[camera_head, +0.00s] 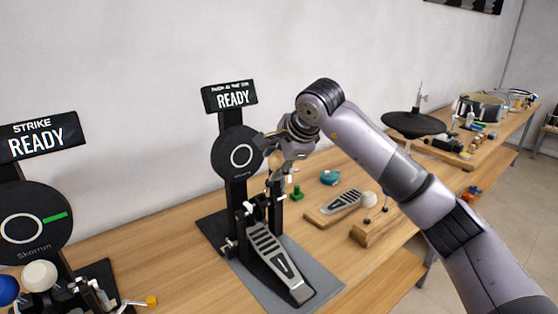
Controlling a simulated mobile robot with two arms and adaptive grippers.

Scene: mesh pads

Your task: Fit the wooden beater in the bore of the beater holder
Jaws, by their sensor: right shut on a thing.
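My right gripper (276,166) is in front of the right edge of the middle round black pad, above the pedal. It is shut on what looks like the wooden beater (275,161), of which only a small tan part shows; the fingers hide most of it. The beater holder appears to be the metal fitting (254,208) at the top of the black pedal, just below the gripper. Its bore is too small to make out, and I cannot tell whether the beater's rod touches it. My left gripper is not in view.
The pedal (278,262) stands on a grey mat (325,285) before a READY sign (231,96). A second pad stand (34,222) is at left.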

